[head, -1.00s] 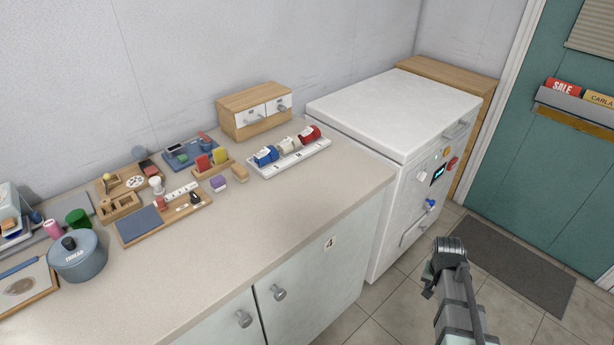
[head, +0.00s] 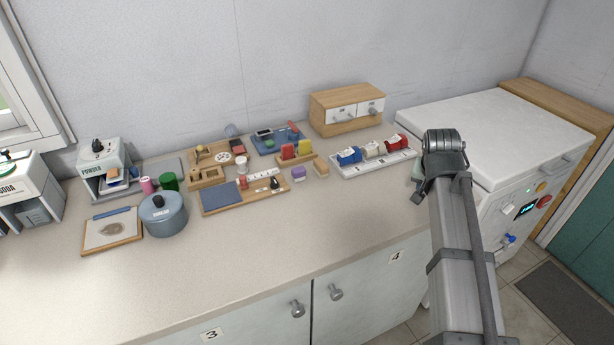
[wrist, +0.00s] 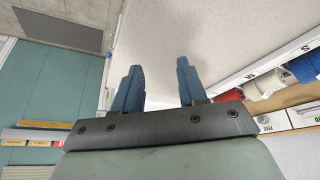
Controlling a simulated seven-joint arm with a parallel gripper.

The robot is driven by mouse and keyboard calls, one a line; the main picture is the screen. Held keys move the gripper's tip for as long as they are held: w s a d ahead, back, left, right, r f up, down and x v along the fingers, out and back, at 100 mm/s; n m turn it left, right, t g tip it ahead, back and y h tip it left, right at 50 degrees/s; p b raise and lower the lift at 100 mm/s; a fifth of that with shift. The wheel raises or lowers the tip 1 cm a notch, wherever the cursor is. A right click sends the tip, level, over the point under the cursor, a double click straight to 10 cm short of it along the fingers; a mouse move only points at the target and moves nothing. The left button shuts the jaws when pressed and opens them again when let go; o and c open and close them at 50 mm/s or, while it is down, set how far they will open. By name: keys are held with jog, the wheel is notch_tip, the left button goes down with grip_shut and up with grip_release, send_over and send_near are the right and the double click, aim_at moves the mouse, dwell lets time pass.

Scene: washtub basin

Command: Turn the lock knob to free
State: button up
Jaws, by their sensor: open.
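No knob is visibly marked as the lock. A small blue knob (head: 509,239) sits low on the front panel of the white lidded machine (head: 490,140) at the right in the head view. A black knob (head: 97,145) tops the powder dispenser (head: 103,165) at the left. In the wrist view my gripper (wrist: 158,72) is open, its two blue fingers apart with nothing between them. A pale flat surface lies beyond the fingertips. In the head view my arm hides most of the gripper, near the counter's right end, and covers part of the machine.
The counter (head: 290,238) has a clear front strip. On it stand a blue-grey pot (head: 163,216), a wooden drawer box (head: 346,111), a white rack (head: 372,164) of coloured rolls and several small trays. Cabinet knobs (head: 336,292) project below. A dark mat (head: 572,303) lies on the floor.

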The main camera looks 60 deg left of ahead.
jog(key=s+a+r+n+g+y, duration=0.1)
jog(key=s+a+r+n, duration=0.15)
jog(key=s+a, duration=0.45)
jog(key=s+a+r+n+g, duration=0.1)
jog(key=s+a+r+n, duration=0.15)
jog(key=s+a, duration=0.45)
jog(key=n+g, duration=0.2)
jog(key=n, duration=0.4)
send_near(275, 180)
jog(key=shift+y, duration=0.4)
jog(key=x, duration=0.8)
jog(key=shift+s+d+f, duration=0.1)
jog(key=shift+d+f, duration=0.15)
jog(key=shift+d, duration=0.1)
grip_shut()
